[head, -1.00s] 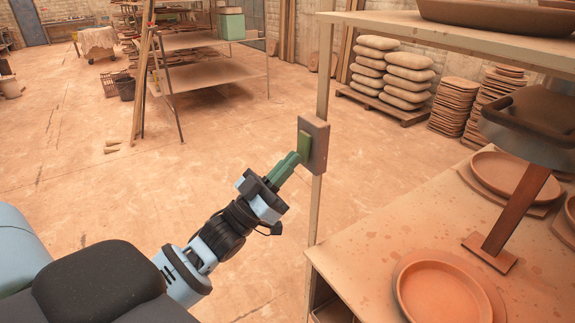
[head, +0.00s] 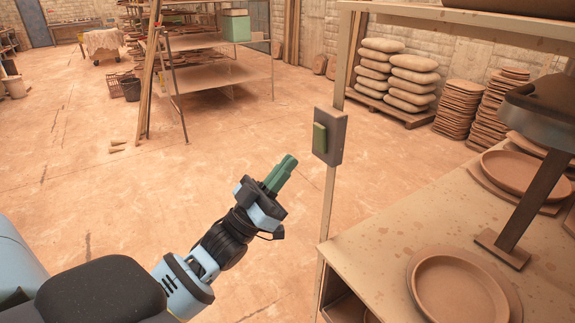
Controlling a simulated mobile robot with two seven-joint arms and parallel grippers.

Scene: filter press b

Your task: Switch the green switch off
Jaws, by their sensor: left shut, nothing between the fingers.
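The green switch (head: 319,138) is a flat green rocker on a grey-brown box (head: 333,150). The box is fixed to the upright post of the shelf rack, right of the picture's middle. My left gripper (head: 283,171) has green fingers that are shut with nothing between them. It is to the left of and below the switch in the picture, with a visible gap between the fingertips and the box. Which way the rocker is tipped is too small to tell. My right gripper is not in view.
The post (head: 328,210) stands beside a workbench (head: 385,245) with clay plates (head: 459,296) on it. A brown metal stand (head: 515,210) rises from the bench.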

